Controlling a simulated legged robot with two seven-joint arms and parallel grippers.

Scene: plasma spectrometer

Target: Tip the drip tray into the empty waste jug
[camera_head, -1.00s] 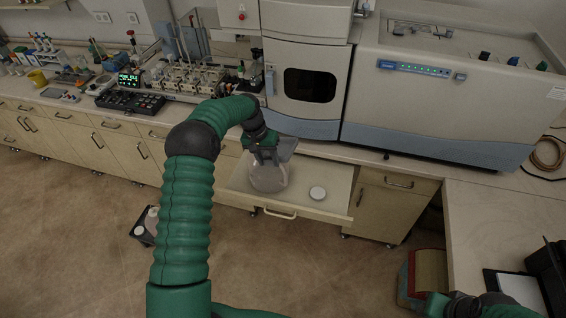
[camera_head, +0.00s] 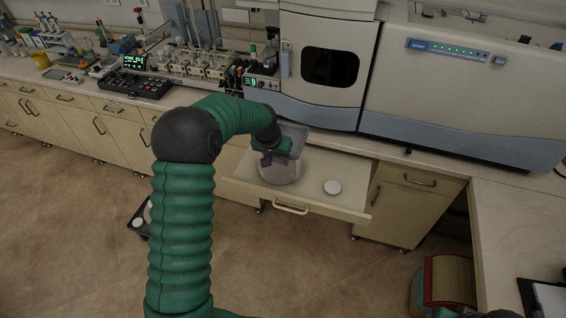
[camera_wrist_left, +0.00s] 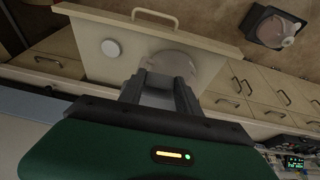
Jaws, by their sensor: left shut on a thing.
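My left gripper (camera_head: 274,152) is shut on the grey drip tray (camera_head: 296,133). It holds the tray at the upper back side of a translucent waste jug (camera_head: 284,173). The jug stands upright in the pulled-out drawer. My arm and gripper partly hide the tray and the jug's mouth, so I cannot tell if they touch. In the left wrist view the gripper (camera_wrist_left: 158,92) points toward the jug (camera_wrist_left: 173,64), and grey material shows between its fingers. Any liquid is too small to see. My right gripper is not clearly visible; only a sliver of arm shows at the bottom edge.
A white round lid (camera_head: 332,187) lies in the drawer (camera_head: 345,211) right of the jug. The big spectrometer (camera_head: 325,65) stands close behind. Another jug in a black holder (camera_wrist_left: 272,27) is on the floor. A red and yellow bin (camera_head: 445,285) stands at the lower right.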

